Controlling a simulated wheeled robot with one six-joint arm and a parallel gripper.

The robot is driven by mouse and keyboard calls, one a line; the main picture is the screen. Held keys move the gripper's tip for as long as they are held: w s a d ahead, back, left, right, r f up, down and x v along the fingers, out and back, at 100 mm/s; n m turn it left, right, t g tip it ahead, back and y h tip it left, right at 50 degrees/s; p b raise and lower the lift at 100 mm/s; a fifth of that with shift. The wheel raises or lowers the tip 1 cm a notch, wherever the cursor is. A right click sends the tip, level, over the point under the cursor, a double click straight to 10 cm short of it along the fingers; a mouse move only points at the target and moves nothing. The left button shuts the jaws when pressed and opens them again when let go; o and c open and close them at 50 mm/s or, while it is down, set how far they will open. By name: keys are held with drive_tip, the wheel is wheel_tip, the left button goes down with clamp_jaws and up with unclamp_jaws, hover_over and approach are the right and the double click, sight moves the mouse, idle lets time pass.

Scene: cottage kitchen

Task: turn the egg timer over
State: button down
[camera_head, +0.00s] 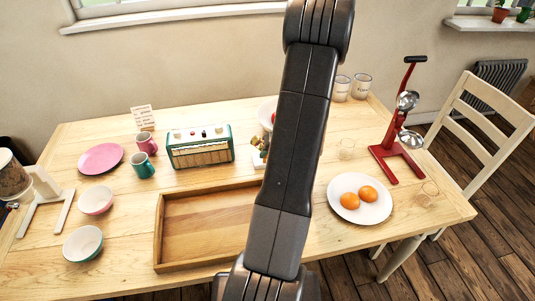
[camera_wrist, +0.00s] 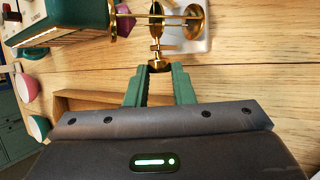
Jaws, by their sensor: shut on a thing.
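In the head view the timer (camera_head: 257,144) is a small shape beside the radio, mostly hidden by my arm, and the fingertips cannot be seen there.
A green radio (camera_head: 200,147) stands close left of the timer. A wooden tray (camera_head: 200,225) lies in front. A plate with two orange-yellow items (camera_head: 359,198) and a red stand (camera_head: 392,150) are to the right. Bowls and mugs are at the left.

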drive_tip(key=y, duration=0.3)
drive_tip(key=shift+d+f+m, duration=0.35)
drive_tip(key=shift+m, duration=0.05)
drive_tip(key=shift+d+f+m+y+b, duration=0.15)
drive_tip(key=shift+y+b, duration=0.1)
drive_tip(key=shift+y, duration=0.35)
drive_tip(key=shift+a+f+m+y+b, duration=0.15)
drive_tip(key=shift+y+b, duration=0.1)
drive_tip(key=shift+y, duration=0.35)
drive_tip(key=shift+d+y+b, duration=0.15)
drive_tip(key=shift+y+b, duration=0.5)
drive_tip(key=shift+y, duration=0.05)
drive_tip(key=shift+r+g, duration=0.1)
drive_tip(key=shift+g, duration=0.2)
drive_tip(key=c, duration=1.2)
unclamp_jaws()
drive_tip(key=shift+w, duration=0.1)
drive_tip(key=shift+c, duration=0.2)
drive_tip(key=shift+d, duration=0.1)
drive_tip(key=b+v, duration=0.2)
drive_tip(key=v, duration=1.1)
drive_tip(key=shift+d, duration=0.4)
